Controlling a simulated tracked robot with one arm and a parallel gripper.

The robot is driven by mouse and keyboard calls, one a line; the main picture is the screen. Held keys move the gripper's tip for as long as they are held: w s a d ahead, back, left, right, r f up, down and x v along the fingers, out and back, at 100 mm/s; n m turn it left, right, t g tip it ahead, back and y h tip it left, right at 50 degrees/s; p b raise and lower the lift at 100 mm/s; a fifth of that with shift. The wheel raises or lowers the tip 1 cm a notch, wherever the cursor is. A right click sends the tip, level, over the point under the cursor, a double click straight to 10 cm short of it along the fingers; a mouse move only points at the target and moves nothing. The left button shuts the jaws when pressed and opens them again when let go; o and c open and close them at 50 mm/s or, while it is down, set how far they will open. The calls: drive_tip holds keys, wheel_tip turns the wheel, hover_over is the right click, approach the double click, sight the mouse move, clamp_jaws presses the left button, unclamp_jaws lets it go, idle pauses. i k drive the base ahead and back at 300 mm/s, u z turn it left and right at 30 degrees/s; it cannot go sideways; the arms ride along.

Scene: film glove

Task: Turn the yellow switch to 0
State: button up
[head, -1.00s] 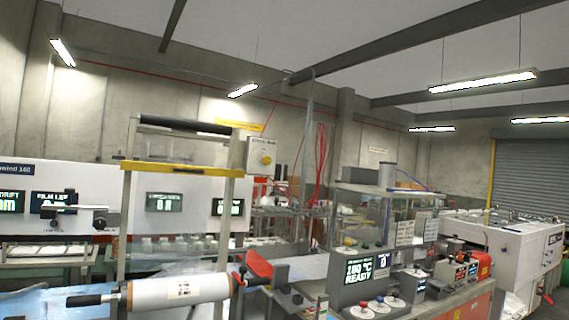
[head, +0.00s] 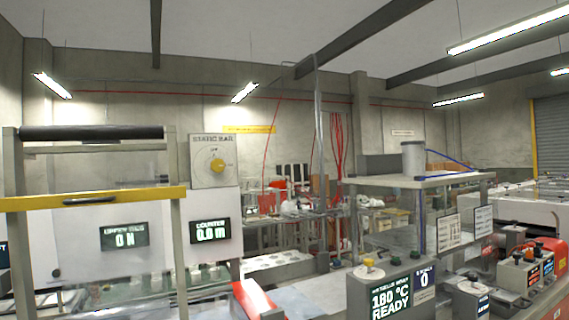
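A yellow round switch (head: 217,165) sits on a grey panel (head: 202,180) headed "STATIC BAR", left of the middle of the head view. The panel stands above the right end of the white machine. Small marks surround the switch, one above it perhaps reading "LOW". They are too small to read surely, and I cannot tell which mark the switch points to. My gripper is not in view, and nothing touches the switch.
A frame with a yellow crossbar (head: 92,199) and black roller (head: 92,132) stands at the left, close to the panel. A red-and-white part (head: 253,300) is at the bottom. A control box reading "180 °C READY" (head: 392,298) and a metal shelf (head: 420,181) stand right.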

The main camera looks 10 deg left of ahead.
sight(217, 165)
drive_tip(key=u, duration=0.3)
drive_tip(key=i, duration=1.4)
drive_tip(key=u, duration=0.9)
